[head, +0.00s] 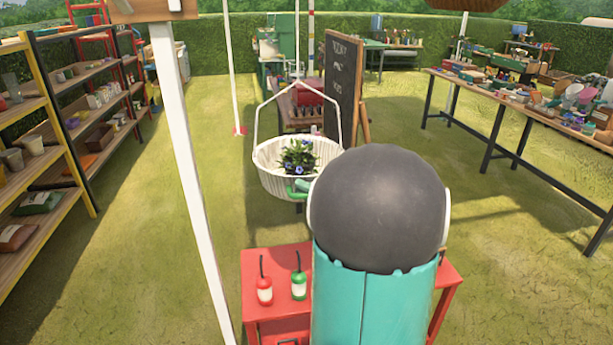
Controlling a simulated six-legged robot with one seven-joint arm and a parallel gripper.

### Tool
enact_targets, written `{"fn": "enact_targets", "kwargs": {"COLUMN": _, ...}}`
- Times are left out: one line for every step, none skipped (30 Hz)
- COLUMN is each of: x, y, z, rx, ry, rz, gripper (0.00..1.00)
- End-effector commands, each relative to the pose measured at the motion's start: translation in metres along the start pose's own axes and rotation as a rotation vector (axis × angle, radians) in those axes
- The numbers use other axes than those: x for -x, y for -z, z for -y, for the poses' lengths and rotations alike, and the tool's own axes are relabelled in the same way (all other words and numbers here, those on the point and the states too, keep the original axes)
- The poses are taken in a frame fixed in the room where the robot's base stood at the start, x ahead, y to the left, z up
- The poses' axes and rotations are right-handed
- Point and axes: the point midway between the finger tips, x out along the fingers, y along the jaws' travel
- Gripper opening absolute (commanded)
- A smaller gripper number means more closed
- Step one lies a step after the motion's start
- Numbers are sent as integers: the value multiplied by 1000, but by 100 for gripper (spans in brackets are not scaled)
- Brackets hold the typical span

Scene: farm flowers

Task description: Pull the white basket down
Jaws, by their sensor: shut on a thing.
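The white basket (273,178) hangs by its white handle from a thin line, above the grass near the middle of the head view. A plant with blue flowers and dark green leaves (299,158) sits in it. My gripper (299,187) shows as a small green shape at the basket's front right rim, shut on it. My own dark, rounded arm link and teal arm part hide the basket's lower right side and most of the gripper.
A red table (262,292) with a red-and-white bottle (264,290) and a green-and-white bottle (299,286) stands below, in front. A white post (186,150) rises left of the basket. A chalkboard (343,90) stands behind. Shelves (40,160) line the left; a long loaded table (500,97) is right.

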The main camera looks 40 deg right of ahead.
Motion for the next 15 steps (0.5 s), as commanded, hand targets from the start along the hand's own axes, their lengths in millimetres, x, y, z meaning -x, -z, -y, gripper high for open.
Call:
{"fn": "enact_targets", "kwargs": {"x": 1, "y": 1, "z": -3, "rx": -1, "ry": -2, "rz": -4, "gripper": 0}}
{"fn": "enact_targets", "kwargs": {"x": 2, "y": 1, "z": -4, "rx": -1, "ry": -2, "rz": -4, "gripper": 0}}
{"fn": "enact_targets", "kwargs": {"x": 2, "y": 1, "z": -5, "rx": 0, "ry": -2, "rz": -4, "gripper": 0}}
{"fn": "enact_targets", "kwargs": {"x": 2, "y": 1, "z": -5, "rx": 1, "ry": -2, "rz": -4, "gripper": 0}}
{"fn": "enact_targets", "kwargs": {"x": 2, "y": 1, "z": -5, "rx": 1, "ry": -2, "rz": -4, "gripper": 0}}
{"fn": "enact_targets", "kwargs": {"x": 2, "y": 1, "z": -6, "rx": 1, "ry": -2, "rz": -4, "gripper": 0}}
{"fn": "enact_targets", "kwargs": {"x": 2, "y": 1, "z": -6, "rx": 1, "ry": -2, "rz": -4, "gripper": 0}}
{"fn": "enact_targets", "kwargs": {"x": 2, "y": 1, "z": -6, "rx": 1, "ry": -2, "rz": -4, "gripper": 0}}
{"fn": "enact_targets", "kwargs": {"x": 2, "y": 1, "z": -5, "rx": 1, "ry": -2, "rz": -5, "gripper": 0}}
{"fn": "enact_targets", "kwargs": {"x": 2, "y": 1, "z": -5, "rx": 1, "ry": -2, "rz": -5, "gripper": 0}}
{"fn": "enact_targets", "kwargs": {"x": 2, "y": 1, "z": -5, "rx": 1, "ry": -2, "rz": -5, "gripper": 0}}
{"fn": "enact_targets", "kwargs": {"x": 2, "y": 1, "z": -5, "rx": 1, "ry": -2, "rz": -5, "gripper": 0}}
{"fn": "enact_targets", "kwargs": {"x": 2, "y": 1, "z": -5, "rx": 1, "ry": -2, "rz": -5, "gripper": 0}}
{"fn": "enact_targets", "kwargs": {"x": 2, "y": 1, "z": -5, "rx": 1, "ry": -2, "rz": -5, "gripper": 14}}
{"fn": "enact_targets", "kwargs": {"x": 2, "y": 1, "z": -5, "rx": 1, "ry": -1, "rz": -5, "gripper": 22}}
